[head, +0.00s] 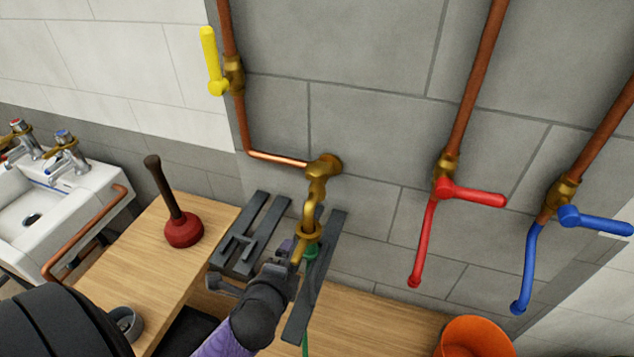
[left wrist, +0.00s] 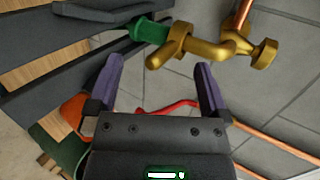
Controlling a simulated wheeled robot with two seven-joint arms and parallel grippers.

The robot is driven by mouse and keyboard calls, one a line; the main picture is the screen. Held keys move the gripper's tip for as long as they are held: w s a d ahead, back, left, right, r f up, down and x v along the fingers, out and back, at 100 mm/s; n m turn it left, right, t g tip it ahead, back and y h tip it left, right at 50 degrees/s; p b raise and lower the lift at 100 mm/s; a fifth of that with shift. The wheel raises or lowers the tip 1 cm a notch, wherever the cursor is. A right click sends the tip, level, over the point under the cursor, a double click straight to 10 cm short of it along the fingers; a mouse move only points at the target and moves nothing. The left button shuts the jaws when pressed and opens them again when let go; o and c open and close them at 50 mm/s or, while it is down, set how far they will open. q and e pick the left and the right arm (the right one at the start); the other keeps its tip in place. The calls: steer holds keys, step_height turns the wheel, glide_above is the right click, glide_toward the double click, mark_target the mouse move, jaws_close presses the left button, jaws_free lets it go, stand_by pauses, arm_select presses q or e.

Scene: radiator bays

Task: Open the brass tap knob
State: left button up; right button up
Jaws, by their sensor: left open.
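The brass tap (head: 318,182) comes off the grey wall at the end of a copper pipe and bends down to a brass collar (head: 309,232). A short brass bar (head: 297,250) sticks out from the collar, and a green hose fitting (head: 312,251) sits below. In the left wrist view, the tap (left wrist: 205,48) and green fitting (left wrist: 148,30) lie beyond the fingertips. My left gripper (head: 284,262) is just below and left of the collar in the head view. In the left wrist view its purple fingers (left wrist: 160,72) are apart with nothing between them. My right gripper is not in view.
Dark grey slats (head: 245,240) flank the tap over a wooden bench (head: 150,255). A plunger (head: 183,228) stands left. A yellow lever valve (head: 212,65) is above; red (head: 470,195) and blue (head: 595,222) levers are right. An orange bucket (head: 476,338) is lower right.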

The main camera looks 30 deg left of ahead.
mark_target(311, 177)
arm_select(q)
steer(key=w+a+r+m+t+h+p, duration=0.15)
steer(key=w+r+m+t, duration=0.3)
steer(key=m, duration=0.55)
steer(key=w+a+r+m+t+h, duration=0.1)
steer(key=w+r+m+t+h, duration=0.15)
steer(key=r+m, duration=0.55)
steer(key=w+f, duration=0.1)
steer(key=w, duration=0.2)
steer(key=w+m, duration=0.1)
steer(key=w, duration=0.2)
steer(key=w+f+m, duration=0.1)
steer(key=w, duration=0.2)
steer(key=shift+w+a+f+y, duration=0.2)
steer(key=shift+w+f+y, duration=0.05)
steer(key=shift+f+y, duration=0.05)
steer(key=c, duration=1.2)
